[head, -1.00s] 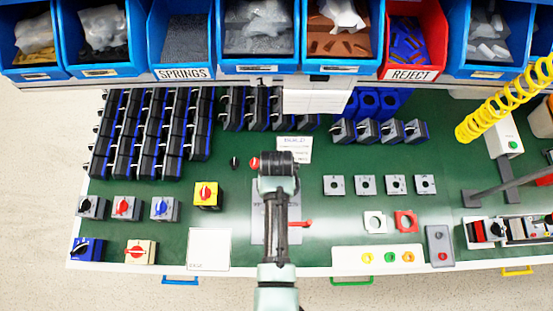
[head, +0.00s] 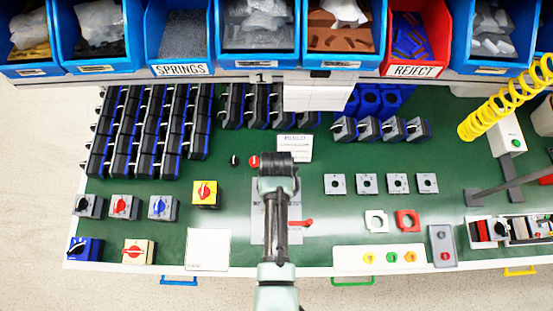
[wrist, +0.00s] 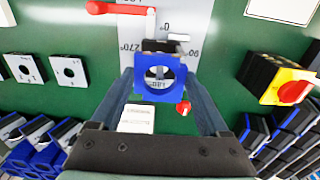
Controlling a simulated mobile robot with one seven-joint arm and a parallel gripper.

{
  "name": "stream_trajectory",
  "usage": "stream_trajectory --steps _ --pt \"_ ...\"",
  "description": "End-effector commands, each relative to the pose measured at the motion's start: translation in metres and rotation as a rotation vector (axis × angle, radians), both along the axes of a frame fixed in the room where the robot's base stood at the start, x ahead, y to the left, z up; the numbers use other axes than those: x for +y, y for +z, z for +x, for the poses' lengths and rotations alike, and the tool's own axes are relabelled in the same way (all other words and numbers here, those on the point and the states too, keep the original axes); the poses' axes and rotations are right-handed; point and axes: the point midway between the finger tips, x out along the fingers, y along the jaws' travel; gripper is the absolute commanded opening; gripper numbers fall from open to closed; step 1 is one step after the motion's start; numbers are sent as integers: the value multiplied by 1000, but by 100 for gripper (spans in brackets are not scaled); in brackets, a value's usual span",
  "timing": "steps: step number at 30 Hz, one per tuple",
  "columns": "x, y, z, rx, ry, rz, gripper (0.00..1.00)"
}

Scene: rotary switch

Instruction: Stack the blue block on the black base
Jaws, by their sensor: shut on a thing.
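In the wrist view, my gripper (wrist: 163,92) is shut on the blue block (wrist: 146,91), a square piece with a large round hole. The block is held between the two fingertips. Part of a dark piece, which looks like the black base (wrist: 152,45), shows just past the block on the grey plate (wrist: 185,20) marked with angles. The block hides most of it, and I cannot tell whether they touch. In the head view, my arm stands over the grey plate (head: 262,228) and hides the fingertips, block and base.
A red lever (head: 300,223) sticks out at the plate's right side. A yellow block with a red knob (head: 206,193) stands to the left. Grey square plates (head: 366,184) lie to the right. Rows of black-and-blue blocks (head: 150,130) fill the back left. Green table is open around the plate.

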Motion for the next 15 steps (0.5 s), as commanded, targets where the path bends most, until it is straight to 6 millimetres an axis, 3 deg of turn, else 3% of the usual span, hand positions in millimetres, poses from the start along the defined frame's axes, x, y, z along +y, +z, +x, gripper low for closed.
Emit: stream_trajectory --steps 15 --pt "0 -17 1 -1 0 0 25"
